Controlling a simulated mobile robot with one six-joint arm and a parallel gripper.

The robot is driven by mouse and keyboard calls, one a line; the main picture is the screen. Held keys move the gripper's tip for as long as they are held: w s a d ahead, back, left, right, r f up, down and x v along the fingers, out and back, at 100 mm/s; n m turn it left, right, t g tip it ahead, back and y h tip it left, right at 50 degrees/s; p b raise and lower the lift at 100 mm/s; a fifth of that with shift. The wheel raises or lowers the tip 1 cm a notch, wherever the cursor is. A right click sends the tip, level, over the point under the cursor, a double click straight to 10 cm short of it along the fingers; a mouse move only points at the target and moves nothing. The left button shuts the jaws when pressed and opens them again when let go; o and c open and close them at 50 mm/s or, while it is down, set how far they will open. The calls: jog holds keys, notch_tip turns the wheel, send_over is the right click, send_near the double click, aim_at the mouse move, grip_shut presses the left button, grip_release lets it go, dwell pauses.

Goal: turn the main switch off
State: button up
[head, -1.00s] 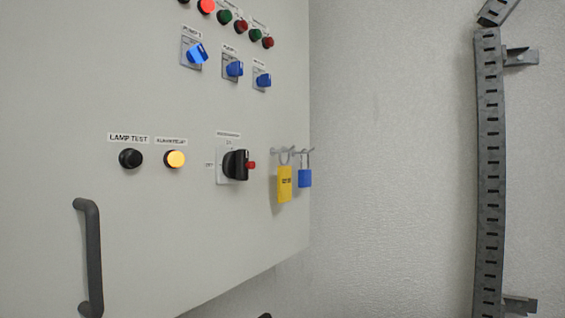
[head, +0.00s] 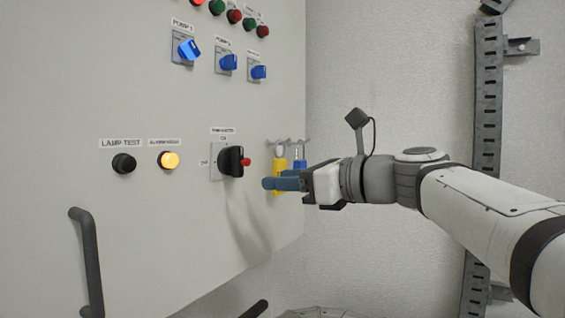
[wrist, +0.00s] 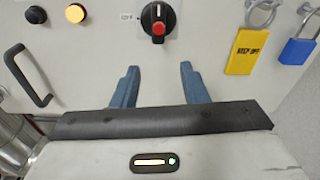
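The main switch (head: 231,161) is a black rotary knob with a red part, on a light plate on the grey cabinet door. In the wrist view the switch (wrist: 158,22) shows at the top centre, with an "OFF" label to its left; its white mark points up, away from that label. My gripper (head: 267,183) stands in front of the panel, to the right of and slightly below the knob in the head view. In the wrist view my gripper (wrist: 158,82) has its two blue fingers apart, with nothing between them. The knob lies beyond the fingertips, apart from them.
A yellow tag (wrist: 247,52) and a blue padlock (wrist: 297,50) hang on hooks right of the switch. A lit amber button (head: 168,160) and a black lamp test button (head: 124,163) sit left. A dark door handle (head: 88,260) protrudes lower left. Blue pump switches (head: 188,50) are above.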

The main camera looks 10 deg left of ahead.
aim_at(247, 159)
jog(key=shift+m+y, duration=0.5)
jog(key=w+a+r, duration=0.1)
jog(key=a, duration=0.1)
jog(key=w+a+r+p, duration=0.1)
jog(key=a, duration=0.2)
jog(key=w+a+r, duration=0.1)
jog(key=a, duration=0.1)
jog(key=shift+a+p, duration=0.35)
jog(key=shift+c, duration=0.6)
